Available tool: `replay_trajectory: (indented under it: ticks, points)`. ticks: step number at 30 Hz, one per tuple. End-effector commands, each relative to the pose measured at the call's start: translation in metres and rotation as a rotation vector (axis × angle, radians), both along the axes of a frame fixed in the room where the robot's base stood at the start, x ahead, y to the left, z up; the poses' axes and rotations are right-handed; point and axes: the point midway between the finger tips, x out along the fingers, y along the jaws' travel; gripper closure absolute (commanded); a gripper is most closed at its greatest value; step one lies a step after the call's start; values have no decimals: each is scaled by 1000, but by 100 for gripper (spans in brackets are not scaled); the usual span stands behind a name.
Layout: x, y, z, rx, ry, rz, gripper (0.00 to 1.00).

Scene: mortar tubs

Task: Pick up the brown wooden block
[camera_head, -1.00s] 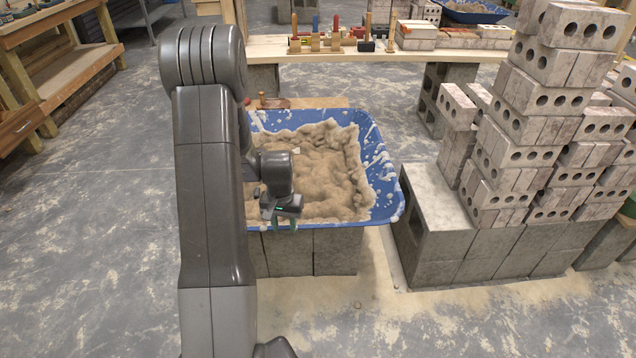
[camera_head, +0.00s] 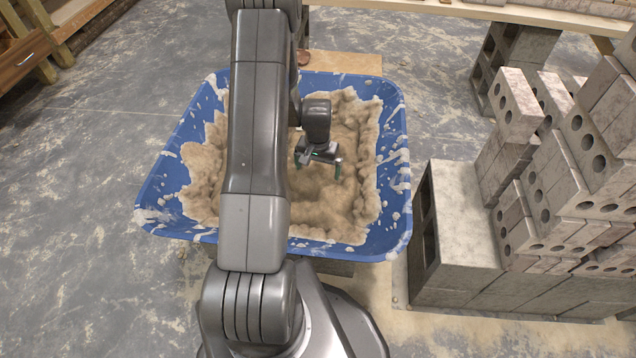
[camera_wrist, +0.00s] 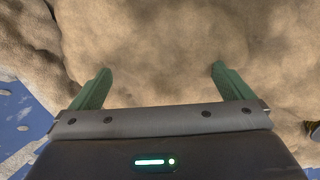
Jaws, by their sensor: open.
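My gripper (camera_head: 319,166) is over the mortar in the blue tub, with its two green fingers apart. In the wrist view the gripper (camera_wrist: 161,70) is open, with only mortar beyond the fingers and nothing between them. No brown wooden block can be clearly made out. A small reddish-brown item (camera_head: 304,58) shows on the wooden board behind the tub, partly hidden by my arm. I cannot tell whether it is the block.
The blue tub (camera_head: 398,217) holds lumpy mortar (camera_head: 335,205) and has splashes on its rim. A board (camera_head: 345,64) lies behind it. Grey blocks (camera_head: 465,215) with stacked bricks (camera_head: 560,180) stand to the right. Floor is clear at left (camera_head: 90,210).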

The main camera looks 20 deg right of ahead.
Motion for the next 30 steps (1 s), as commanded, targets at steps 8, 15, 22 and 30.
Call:
replay_trajectory:
  ticks: [8,15,22,30]
  points:
    - [1,1,-20,0,0,0,0]
    - [2,1,-55,1,1,0,0]
    - [2,1,-58,-1,-1,0,0]
    - [2,1,-58,0,0,0,47]
